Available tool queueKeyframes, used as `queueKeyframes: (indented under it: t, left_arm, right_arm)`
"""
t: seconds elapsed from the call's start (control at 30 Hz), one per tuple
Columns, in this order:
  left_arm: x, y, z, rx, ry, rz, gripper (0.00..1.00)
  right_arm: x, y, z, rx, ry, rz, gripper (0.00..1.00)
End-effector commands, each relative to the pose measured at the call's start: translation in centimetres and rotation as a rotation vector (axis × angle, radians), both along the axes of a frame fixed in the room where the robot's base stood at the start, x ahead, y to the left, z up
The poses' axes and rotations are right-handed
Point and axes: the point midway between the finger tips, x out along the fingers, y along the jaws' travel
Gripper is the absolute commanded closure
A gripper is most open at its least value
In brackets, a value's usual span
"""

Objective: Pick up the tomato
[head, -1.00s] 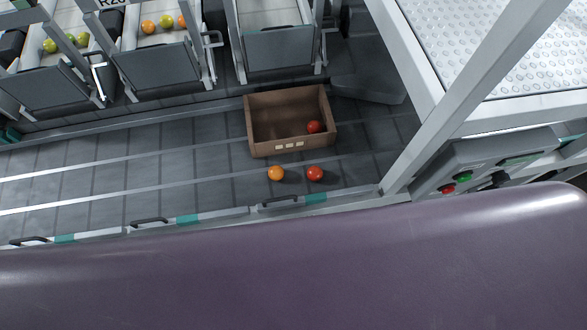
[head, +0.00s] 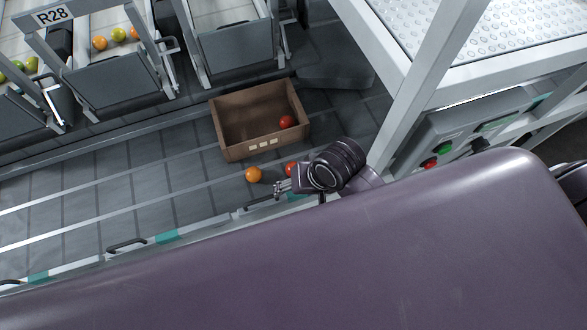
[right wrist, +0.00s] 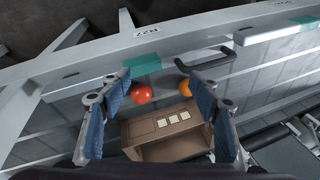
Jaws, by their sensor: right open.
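A red tomato (head: 290,168) lies on the grey roller conveyor, partly hidden behind my right gripper in the head view. It shows whole in the right wrist view (right wrist: 141,93), between the open fingers and beyond their tips. An orange tomato (head: 253,174) lies beside it, also in the right wrist view (right wrist: 184,88), near the right-hand finger. Another red tomato (head: 287,122) is inside the brown box (head: 237,152). My right gripper (head: 278,188) is open and empty, over the conveyor's near edge; it also shows in the right wrist view (right wrist: 160,84). My left gripper is not in view.
The brown box's near wall (right wrist: 165,123) stands close behind the tomatoes. A near rail with black handles (head: 127,246) borders the conveyor. A grey frame post (head: 405,110) and a button panel (head: 460,135) stand to the right. The conveyor to the left is clear.

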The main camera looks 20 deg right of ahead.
Motion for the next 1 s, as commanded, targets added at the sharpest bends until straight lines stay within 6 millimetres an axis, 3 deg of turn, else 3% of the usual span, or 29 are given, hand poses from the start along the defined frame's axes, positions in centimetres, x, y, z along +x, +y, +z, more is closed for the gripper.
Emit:
queueKeyframes:
  t: [0.17, 0.3, 0.47, 0.7, 0.87, 1.0]
  left_arm:
    - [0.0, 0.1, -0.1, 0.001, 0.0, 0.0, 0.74]
    - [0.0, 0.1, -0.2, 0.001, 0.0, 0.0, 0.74]
    - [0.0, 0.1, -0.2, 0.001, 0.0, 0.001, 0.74]
    - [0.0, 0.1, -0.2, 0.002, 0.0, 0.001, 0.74]
    - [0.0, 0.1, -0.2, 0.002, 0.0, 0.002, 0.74]
    - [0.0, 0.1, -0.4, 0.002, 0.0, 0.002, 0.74]
  right_arm:
    - [2.5, 2.9, -0.3, 0.065, 0.107, -0.19, 0.43]
    - [4.5, 3.5, -1.4, 0.066, 0.216, -0.413, 0.43]
    - [7.2, 1.9, -2.7, 0.024, 0.304, -0.713, 0.43]
    - [10.6, -2.0, -3.3, -0.037, 0.342, -1.095, 0.43]
    - [11.3, -3.2, -3.5, -0.051, 0.345, -1.202, 0.43]
    - [11.4, -3.2, -4.9, -0.052, 0.346, -1.214, 0.43]
